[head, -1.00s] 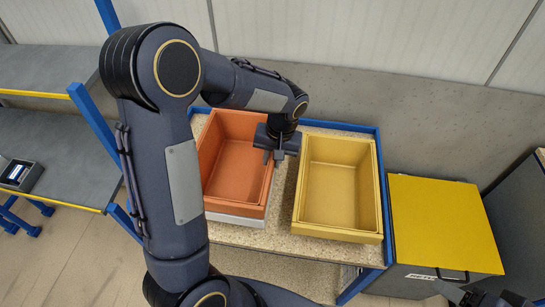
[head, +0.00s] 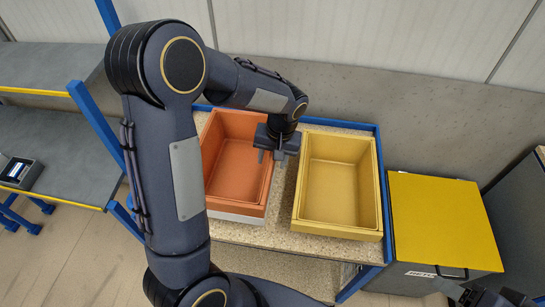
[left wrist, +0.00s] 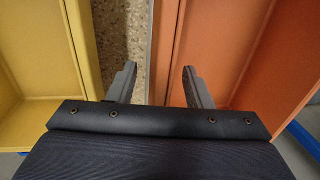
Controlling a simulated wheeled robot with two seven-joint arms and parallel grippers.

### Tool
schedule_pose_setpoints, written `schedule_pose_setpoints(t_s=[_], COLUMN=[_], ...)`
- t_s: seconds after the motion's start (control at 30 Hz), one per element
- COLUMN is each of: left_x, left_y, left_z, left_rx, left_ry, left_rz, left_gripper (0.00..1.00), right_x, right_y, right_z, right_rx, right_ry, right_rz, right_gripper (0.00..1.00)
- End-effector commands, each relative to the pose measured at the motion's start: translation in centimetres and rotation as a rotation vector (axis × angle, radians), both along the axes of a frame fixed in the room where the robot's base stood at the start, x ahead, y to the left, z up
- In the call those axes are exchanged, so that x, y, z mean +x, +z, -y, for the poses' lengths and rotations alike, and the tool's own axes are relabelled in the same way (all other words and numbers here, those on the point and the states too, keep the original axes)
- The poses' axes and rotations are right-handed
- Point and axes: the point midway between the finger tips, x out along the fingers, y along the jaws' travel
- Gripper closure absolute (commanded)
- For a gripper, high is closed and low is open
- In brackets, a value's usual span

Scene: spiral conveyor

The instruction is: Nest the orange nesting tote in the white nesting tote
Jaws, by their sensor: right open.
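The orange tote (head: 236,170) sits in the white tote (head: 236,217) on the table, left of the yellow tote. Only a pale strip of the white tote shows below the orange tote's front edge; the rest is hidden. My left gripper (head: 272,157) is at the orange tote's right wall. In the left wrist view, its fingers (left wrist: 159,86) are apart, one on each side of that wall, with a gap showing. My right gripper (head: 468,297) is partly in view at the lower right, open and away from the totes.
The yellow tote (head: 340,190) stands close on the right, with a narrow strip of speckled tabletop (head: 283,205) between. A blue rim (head: 378,150) edges the table. A yellow-topped cabinet (head: 445,222) stands further right. Grey shelves (head: 50,150) are at the left.

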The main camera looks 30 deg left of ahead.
Motion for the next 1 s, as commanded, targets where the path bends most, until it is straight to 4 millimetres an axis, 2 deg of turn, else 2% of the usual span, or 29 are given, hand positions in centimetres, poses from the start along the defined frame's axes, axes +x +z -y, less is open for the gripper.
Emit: schedule_pose_setpoints(t_s=[0.23, 0.63, 0.8, 1.0], left_x=[0.1, 0.4, 0.4, 0.4], left_y=[0.7, 6.8, 7.7, 7.7], left_z=[0.1, 1.1, 1.2, 1.2], left_rx=[-0.001, -0.001, -0.001, -0.001], left_ry=[0.000, 0.000, 0.000, 0.000], left_rz=[0.001, 0.003, 0.001, 0.000], left_gripper=[0.54, 0.54, 0.54, 0.54], right_x=[0.0, 0.0, 0.0, 0.0], right_y=[-0.1, -0.7, -0.7, -0.7], right_z=[0.0, 0.0, 0.0, 0.0], right_rx=[0.000, 0.000, 0.000, 0.000], right_ry=[0.000, 0.000, 0.000, 0.000], right_rz=[0.000, 0.000, 0.000, 0.000], right_gripper=[0.37, 0.37, 0.37, 0.37])
